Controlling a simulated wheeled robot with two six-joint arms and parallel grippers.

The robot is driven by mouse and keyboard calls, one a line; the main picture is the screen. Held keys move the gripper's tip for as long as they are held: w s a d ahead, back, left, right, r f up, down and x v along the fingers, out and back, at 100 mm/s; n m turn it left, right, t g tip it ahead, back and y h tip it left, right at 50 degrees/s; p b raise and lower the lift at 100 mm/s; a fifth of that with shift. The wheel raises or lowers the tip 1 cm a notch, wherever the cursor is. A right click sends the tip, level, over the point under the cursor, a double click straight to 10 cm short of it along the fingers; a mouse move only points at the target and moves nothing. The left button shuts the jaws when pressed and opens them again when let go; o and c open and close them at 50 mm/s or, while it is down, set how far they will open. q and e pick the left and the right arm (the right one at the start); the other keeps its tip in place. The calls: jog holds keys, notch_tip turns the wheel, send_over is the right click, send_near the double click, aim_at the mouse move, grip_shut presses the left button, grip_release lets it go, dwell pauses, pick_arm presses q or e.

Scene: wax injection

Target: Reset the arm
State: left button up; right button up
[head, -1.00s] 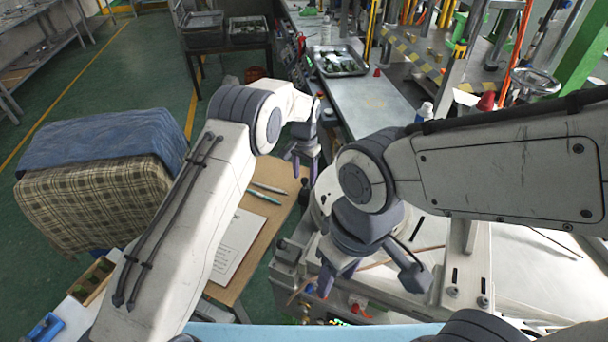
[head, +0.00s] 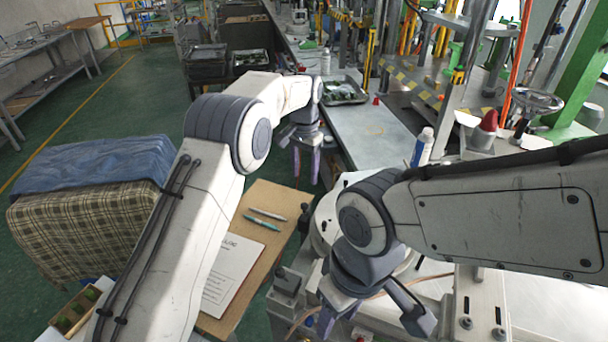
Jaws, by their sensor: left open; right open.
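My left gripper (head: 306,165) hangs from the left arm in the middle of the head view, its purple fingers pointing down and apart. It is empty, beyond the far end of the wooden board. My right gripper (head: 330,318) is lower in the view, beside the machine, with its purple fingers pointing down. It is open; nothing shows between its fingers, though the fingertips are partly hard to see near the machine's edge.
A wooden board (head: 285,192) bears two pens and a printed sheet (head: 232,262). A metal bench (head: 365,132) holds a tray (head: 343,91) of green pieces. A cloth-covered stack (head: 75,225) is at left.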

pick_arm(q)
jog(key=s+d+r+b, duration=0.1)
jog(key=s+r+b, duration=0.1)
jog(key=s, duration=0.8)
jog(key=s+d+r+b, duration=0.2)
jog(key=s+r, duration=0.1)
jog(key=s, duration=0.8)
jog(key=s+a+f+b, duration=0.1)
jog(key=s+a+f, duration=0.2)
jog(key=s, duration=0.6)
jog(key=s+a+f+h, duration=0.1)
jog(key=s+a+f, duration=0.2)
jog(key=s, duration=0.7)
jog(key=shift+a+b, duration=0.4)
jog(key=shift+a, duration=0.25)
